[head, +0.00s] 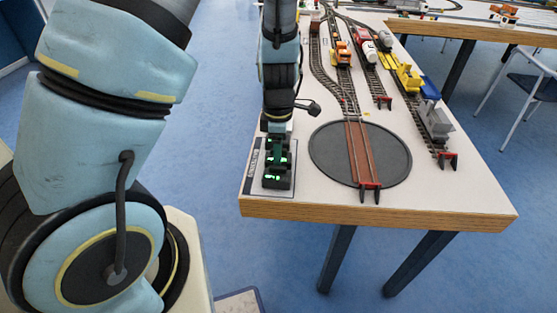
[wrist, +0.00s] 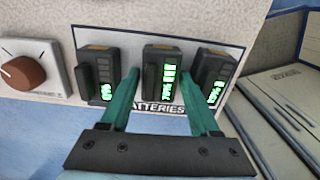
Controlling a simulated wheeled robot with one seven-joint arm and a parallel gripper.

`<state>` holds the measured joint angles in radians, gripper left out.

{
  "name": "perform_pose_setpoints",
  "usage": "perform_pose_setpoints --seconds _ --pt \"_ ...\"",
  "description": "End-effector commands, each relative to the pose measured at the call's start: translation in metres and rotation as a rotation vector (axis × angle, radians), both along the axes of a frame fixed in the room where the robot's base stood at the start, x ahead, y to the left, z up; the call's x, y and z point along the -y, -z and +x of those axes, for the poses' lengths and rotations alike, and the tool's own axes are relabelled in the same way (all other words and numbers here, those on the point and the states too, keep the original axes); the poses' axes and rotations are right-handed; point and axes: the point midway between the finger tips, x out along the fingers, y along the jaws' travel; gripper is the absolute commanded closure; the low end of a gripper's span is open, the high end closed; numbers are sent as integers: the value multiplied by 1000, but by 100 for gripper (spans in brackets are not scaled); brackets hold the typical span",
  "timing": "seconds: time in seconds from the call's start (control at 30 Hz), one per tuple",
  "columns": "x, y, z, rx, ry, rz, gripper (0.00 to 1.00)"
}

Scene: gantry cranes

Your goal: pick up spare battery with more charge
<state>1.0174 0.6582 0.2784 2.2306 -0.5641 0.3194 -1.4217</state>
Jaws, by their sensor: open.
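Three dark batteries with green displays stand in a row on a plate marked BATTERIES (wrist: 158,109). The middle battery (wrist: 159,62) shows several green bars and a number that looks like 70%. The right battery (wrist: 213,72) shows a short bar and a low number, perhaps 15%. The left battery (wrist: 97,68) shows a small number and no clear bars. My gripper (wrist: 160,76) is open, its teal fingertips on either side of the middle battery; whether they touch it is unclear. In the head view the batteries (head: 277,181) are at the table's near left corner, partly hidden by my arm.
A box with a brown knob (wrist: 22,73) is left of the batteries in the wrist view. The white table (head: 440,190) carries a round turntable (head: 325,155) and tracks with model trains. The table's near edge lies close to the battery plate.

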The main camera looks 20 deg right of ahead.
Motion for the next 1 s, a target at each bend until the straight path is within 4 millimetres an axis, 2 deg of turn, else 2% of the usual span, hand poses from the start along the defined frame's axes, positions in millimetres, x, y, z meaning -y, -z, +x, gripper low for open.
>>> perform_pose_setpoints --seconds 0.17,0.7,1.0 --pt "0 0 0 1 1 0 38" --pt "0 -1 0 1 1 0 98" --pt "1 -1 0 1 1 -1 100"
